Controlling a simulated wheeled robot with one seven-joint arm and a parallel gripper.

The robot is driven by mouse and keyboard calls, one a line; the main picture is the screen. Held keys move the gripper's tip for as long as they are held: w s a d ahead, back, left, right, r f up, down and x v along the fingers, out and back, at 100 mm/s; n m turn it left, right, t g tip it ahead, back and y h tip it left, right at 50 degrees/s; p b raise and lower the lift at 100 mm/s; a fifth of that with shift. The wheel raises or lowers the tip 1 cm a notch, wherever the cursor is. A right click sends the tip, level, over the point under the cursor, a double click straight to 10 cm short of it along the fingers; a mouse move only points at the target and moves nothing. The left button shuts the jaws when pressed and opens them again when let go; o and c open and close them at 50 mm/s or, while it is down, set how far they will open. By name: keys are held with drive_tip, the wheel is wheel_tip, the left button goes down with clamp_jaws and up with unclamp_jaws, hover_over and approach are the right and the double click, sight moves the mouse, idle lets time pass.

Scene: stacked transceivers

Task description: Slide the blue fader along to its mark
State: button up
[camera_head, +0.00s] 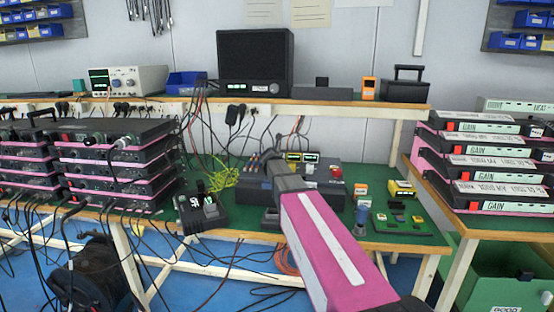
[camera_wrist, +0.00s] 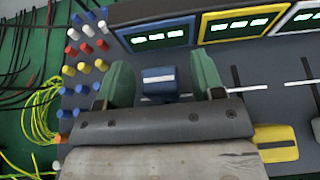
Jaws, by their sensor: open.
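The blue fader (camera_wrist: 159,86) has a pale stripe on its cap and sits on the dark console (camera_wrist: 270,60) in the wrist view. My gripper (camera_wrist: 163,76) is open, with one green finger on each side of the fader. Small gaps seem to show between the fingers and the cap; I cannot tell if either touches. A thin white line shows beside the fader's lower part, partly hidden by the gripper body. The fader's slot is mostly hidden. In the head view the console (camera_head: 325,180) lies on the bench, with my arm blocking part of it.
A yellow fader (camera_wrist: 276,143) and dark slots (camera_wrist: 235,78) with white cross lines lie right of the fader. A blue-framed display (camera_wrist: 157,36) stands behind it. Coloured knobs (camera_wrist: 87,47) and yellow cable (camera_wrist: 40,115) are left. Stacked transceivers (camera_head: 110,160) flank the bench.

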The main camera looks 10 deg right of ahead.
drive_tip(key=c, duration=1)
drive_tip(key=shift+o, duration=0.2)
drive_tip(key=shift+s+a, duration=0.3)
drive_tip(key=shift+s, duration=0.6)
drive_tip(key=shift+s+a, duration=0.25)
drive_tip(key=shift+s, duration=0.6)
drive_tip(key=shift+s+a, duration=0.3)
drive_tip(key=shift+s, duration=0.6)
drive_tip(key=o, duration=1)
drive_tip(key=shift+o, duration=0.2)
drive_tip(key=shift+s, duration=0.15)
drive_tip(key=shift+v, duration=3.4)
